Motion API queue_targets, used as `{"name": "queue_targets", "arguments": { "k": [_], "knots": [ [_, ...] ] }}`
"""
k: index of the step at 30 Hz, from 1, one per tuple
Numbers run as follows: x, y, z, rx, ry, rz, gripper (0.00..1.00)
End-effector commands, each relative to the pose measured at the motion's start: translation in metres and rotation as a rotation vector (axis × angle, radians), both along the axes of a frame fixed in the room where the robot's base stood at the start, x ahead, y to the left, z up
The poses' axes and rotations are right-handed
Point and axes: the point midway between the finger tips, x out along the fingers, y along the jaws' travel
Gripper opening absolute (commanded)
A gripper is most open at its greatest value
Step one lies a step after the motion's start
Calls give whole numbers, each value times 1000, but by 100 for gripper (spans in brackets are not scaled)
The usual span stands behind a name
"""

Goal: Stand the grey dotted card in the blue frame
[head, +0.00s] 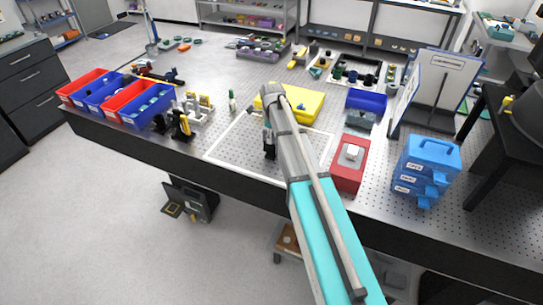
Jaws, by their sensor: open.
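My arm reaches from the bottom of the head view over the perforated table. My gripper (270,152) is a small dark shape left of the arm, above the white-outlined square; it is open and nothing shows between its fingers. I cannot make out the grey dotted card for certain. No blue frame is plain either; a blue piece (366,100) with a greyish part (360,119) below it stands right of the yellow plate, too small to identify. Part of the square is hidden by my arm.
Red and blue bins (150,106) stand at the left. A yellow plate (310,108) lies behind my arm. A red box (349,165) and a blue drawer unit (427,165) stand right of it. A white panel (436,88) rises behind. The white-outlined square (235,150) is mostly bare.

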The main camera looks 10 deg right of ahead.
Motion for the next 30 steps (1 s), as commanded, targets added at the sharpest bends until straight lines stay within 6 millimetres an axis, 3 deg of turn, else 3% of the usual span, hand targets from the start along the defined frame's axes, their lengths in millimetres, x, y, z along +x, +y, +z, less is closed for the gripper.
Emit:
{"name": "queue_targets", "arguments": {
  "k": [4,23,30],
  "knots": [
    [0,0,-8,1,-1,0,56],
    [0,0,-8,1,-1,0,56],
    [0,0,-8,1,-1,0,15]
  ]
}}
